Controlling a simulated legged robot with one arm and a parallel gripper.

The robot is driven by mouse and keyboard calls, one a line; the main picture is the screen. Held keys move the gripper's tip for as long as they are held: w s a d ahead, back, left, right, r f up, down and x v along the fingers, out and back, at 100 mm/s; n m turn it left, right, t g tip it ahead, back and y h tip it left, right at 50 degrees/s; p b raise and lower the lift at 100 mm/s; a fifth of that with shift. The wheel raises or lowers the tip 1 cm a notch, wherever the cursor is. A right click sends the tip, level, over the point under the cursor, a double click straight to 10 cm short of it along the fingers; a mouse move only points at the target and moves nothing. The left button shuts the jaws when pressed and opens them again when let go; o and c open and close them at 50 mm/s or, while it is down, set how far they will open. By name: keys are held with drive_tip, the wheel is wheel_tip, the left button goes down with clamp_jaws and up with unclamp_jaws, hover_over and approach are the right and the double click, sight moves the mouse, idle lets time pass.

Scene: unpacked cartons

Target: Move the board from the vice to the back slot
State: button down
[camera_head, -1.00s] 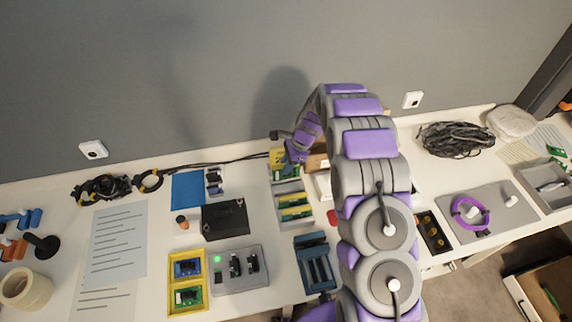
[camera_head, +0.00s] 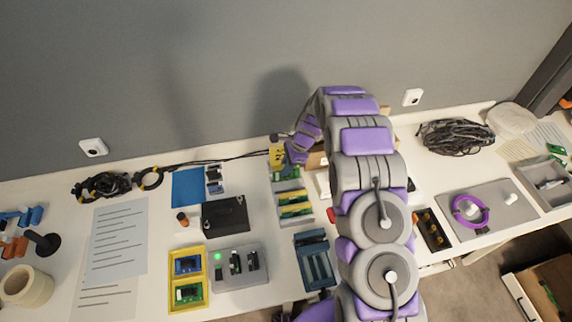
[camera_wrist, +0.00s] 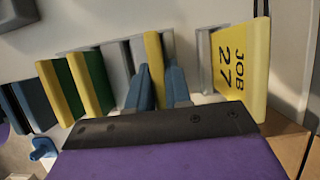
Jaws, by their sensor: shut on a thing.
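My gripper (camera_wrist: 159,88) has blue fingertips shut on a board (camera_wrist: 154,62), seen almost edge-on as a yellow strip. The board is at the rear part of the grey rack (camera_head: 297,220), lined up with a slot; I cannot tell how deep it sits. Two other yellow-edged green boards (camera_wrist: 54,92) (camera_wrist: 85,82) stand in the rack, left of the fingers in the wrist view. The blue vice (camera_head: 315,262) stands in front of the rack, with no board visible in it. In the head view my arm hides much of the gripper area.
A yellow JOB 27 sign (camera_wrist: 238,65) stands close behind the rack, right of the fingers in the wrist view. A black box (camera_head: 225,216), a grey box with a green light (camera_head: 239,268) and a yellow tray (camera_head: 202,252) lie left of the rack. The wall (camera_head: 200,70) is behind.

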drive_tip(key=shift+f, duration=0.6)
drive_tip(key=shift+f, duration=0.65)
drive_tip(key=c, duration=1)
unclamp_jaws()
drive_tip(key=p+v, duration=0.3)
drive_tip(key=v, duration=1.4)
drive_tip(key=shift+r, duration=0.15)
